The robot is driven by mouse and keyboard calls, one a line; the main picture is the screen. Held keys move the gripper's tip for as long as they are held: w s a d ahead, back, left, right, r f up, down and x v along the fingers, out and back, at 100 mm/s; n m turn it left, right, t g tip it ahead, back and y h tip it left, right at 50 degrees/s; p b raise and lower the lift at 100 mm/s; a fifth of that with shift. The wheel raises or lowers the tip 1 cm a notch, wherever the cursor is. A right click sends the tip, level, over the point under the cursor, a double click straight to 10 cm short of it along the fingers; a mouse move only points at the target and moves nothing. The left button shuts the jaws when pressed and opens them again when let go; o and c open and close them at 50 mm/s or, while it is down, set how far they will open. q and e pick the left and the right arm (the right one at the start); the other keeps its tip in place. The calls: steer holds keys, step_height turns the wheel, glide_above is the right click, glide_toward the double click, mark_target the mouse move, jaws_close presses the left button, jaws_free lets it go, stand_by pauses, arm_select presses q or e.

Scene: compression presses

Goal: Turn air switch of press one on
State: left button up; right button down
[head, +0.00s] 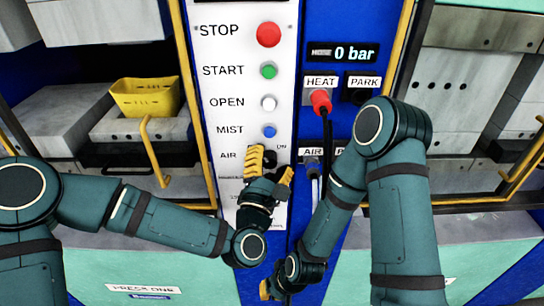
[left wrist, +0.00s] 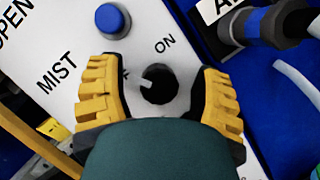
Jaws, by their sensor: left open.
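The control panel (head: 213,85) of the press on the left is white, with its AIR label above my left gripper's wrist. The air switch (left wrist: 160,84) is a round black knob with a pale pointer, seen in the left wrist view. Its pointer aims left, away from the ON label at its upper right. My left gripper (head: 271,167) is open, with one yellow finger on either side of the knob; a gap shows on both sides in the left wrist view (left wrist: 161,92). In the head view the gripper mostly hides the switch. My right gripper (head: 270,291) is low at the bottom edge, its fingers mostly hidden.
Above the switch are the blue MIST button (head: 269,131), white OPEN button (head: 268,103), green START button (head: 268,71) and red STOP button (head: 268,34). A red HEAT connector (head: 321,101) with a dark cable and an AIR connector (head: 312,160) sit right of the panel.

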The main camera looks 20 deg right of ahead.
arm_select(q)
steer(key=shift+s+a, duration=0.1)
jaws_close()
steer(key=shift+m, duration=0.4)
steer(key=shift+m+g+h+b, duration=0.3)
steer(key=shift+m+g+b, duration=0.3)
steer(key=shift+m, duration=0.6)
steer(key=m+g+b, duration=0.1)
steer(key=m, duration=0.3)
steer(key=shift+g, duration=0.3)
steer(key=m+g, duration=0.1)
steer(key=m, duration=0.1)
steer(key=m+y+b, duration=0.1)
steer(key=m, duration=0.2)
steer(key=shift+g, duration=0.4)
